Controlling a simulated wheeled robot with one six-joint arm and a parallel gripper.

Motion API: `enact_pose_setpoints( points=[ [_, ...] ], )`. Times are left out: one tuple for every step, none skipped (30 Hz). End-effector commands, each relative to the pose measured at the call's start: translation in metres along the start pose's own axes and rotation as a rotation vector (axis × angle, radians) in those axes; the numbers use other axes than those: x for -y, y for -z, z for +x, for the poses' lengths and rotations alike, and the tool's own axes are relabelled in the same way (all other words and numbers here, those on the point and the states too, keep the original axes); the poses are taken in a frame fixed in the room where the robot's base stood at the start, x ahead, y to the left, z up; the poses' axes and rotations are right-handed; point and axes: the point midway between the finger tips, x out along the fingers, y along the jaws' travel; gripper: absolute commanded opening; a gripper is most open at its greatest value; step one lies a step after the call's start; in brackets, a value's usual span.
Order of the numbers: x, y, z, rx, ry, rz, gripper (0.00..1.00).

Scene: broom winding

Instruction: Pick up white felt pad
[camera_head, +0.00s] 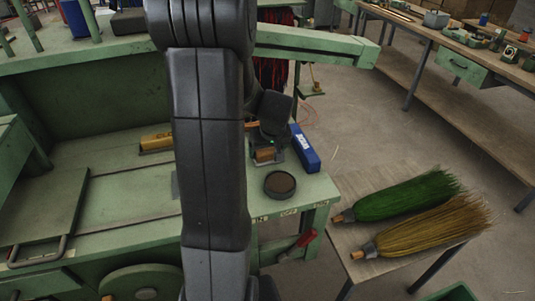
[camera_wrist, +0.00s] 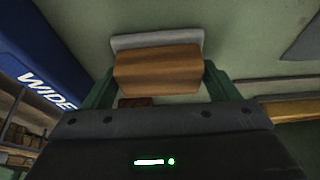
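A pale grey-white flat piece that looks like the felt pad (camera_wrist: 158,40) shows in the wrist view, behind and partly hidden by a wooden block (camera_wrist: 157,72). In the head view the block (camera_head: 265,155) sits on the green bench, with the pale piece mostly hidden around it. My gripper (camera_wrist: 160,80) points down at the block, its two green fingers spread and one at each side of it. I cannot tell whether the fingers touch it. In the head view my dark gripper hides part of this spot.
A blue box (camera_head: 305,148) stands close to the right of the block. A round dark-topped tin (camera_head: 280,184) is in front. A yellow-brown wooden piece (camera_head: 155,143) lies to the left. Green and straw brooms (camera_head: 415,225) lie on a side table. Bare bench shows at left.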

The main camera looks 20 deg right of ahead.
Motion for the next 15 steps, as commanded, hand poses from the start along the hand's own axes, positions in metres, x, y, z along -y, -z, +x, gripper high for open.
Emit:
enact_pose_setpoints(
  points=[
    [0.000, 0.000, 0.000, 0.000, 0.000, 0.000, 0.58],
    [0.000, 0.000, 0.000, 0.000, 0.000, 0.000, 0.58],
    [0.000, 0.000, 0.000, 0.000, 0.000, 0.000, 0.58],
    [0.000, 0.000, 0.000, 0.000, 0.000, 0.000, 0.58],
    [0.000, 0.000, 0.000, 0.000, 0.000, 0.000, 0.58],
    [0.000, 0.000, -0.001, -0.001, 0.000, 0.000, 0.58],
    [0.000, 0.001, -0.001, -0.001, 0.000, 0.000, 0.58],
    [0.000, 0.001, -0.002, -0.002, -0.001, 0.000, 0.58],
    [0.000, 0.003, -0.005, -0.003, -0.001, -0.001, 0.58],
    [0.000, 0.004, -0.008, -0.003, -0.001, -0.001, 0.58],
    [0.000, 0.005, -0.011, -0.004, -0.001, -0.001, 0.58],
    [0.000, 0.008, -0.016, -0.004, -0.002, -0.001, 0.58],
    [0.000, 0.009, -0.021, -0.005, -0.002, -0.001, 0.58],
    [0.000, 0.011, -0.027, -0.005, -0.002, -0.002, 0.58],
    [0.000, 0.015, -0.034, -0.005, -0.002, -0.002, 0.58]
  ],
)
